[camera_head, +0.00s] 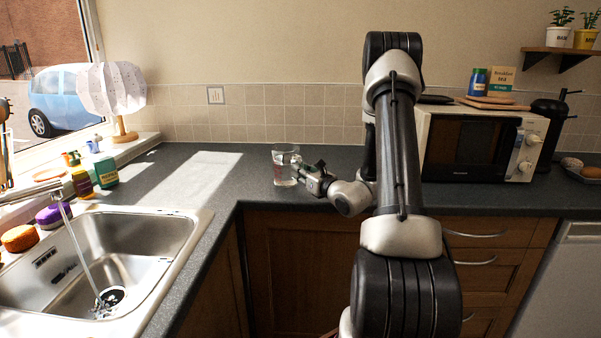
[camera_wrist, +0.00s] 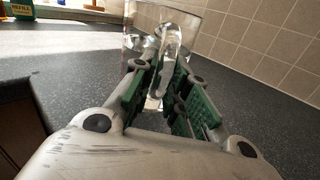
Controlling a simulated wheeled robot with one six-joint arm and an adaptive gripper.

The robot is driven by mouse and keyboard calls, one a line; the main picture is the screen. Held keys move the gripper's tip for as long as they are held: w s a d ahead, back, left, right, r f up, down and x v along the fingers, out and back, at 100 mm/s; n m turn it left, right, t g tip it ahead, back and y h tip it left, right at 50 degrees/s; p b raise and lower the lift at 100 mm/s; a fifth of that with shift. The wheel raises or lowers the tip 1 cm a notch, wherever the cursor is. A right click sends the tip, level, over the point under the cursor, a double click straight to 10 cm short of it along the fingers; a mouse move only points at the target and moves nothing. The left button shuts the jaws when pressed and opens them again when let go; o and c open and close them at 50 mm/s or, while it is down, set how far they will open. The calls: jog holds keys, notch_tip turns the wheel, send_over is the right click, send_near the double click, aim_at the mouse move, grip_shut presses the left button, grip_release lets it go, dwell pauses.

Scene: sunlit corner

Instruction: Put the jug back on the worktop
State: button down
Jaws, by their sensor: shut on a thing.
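A clear glass jug (camera_head: 284,168) is at the worktop's inner corner, looking upright, with its base at or very close to the surface. I cannot tell whether it touches. It also shows in the wrist view (camera_wrist: 145,42), with clear liquid inside. My gripper (camera_head: 300,172) is at the jug's right side. In the wrist view the green-padded fingers (camera_wrist: 165,88) are shut on the jug's handle. The grey speckled worktop (camera_head: 245,190) runs along the wall and around the sink. The jug's lower part is partly hidden behind the fingers in the wrist view.
A steel sink (camera_head: 180,240) with running water is at the left. Bottles (camera_head: 105,171) and sponges (camera_head: 20,238) stand by the window. A microwave (camera_head: 475,145) is on the right. The sunlit worktop left of the jug is clear. The tiled wall (camera_head: 250,120) is behind.

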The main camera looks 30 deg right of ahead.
jog(key=c, duration=1.4)
grip_release()
jog(key=shift+f, duration=0.1)
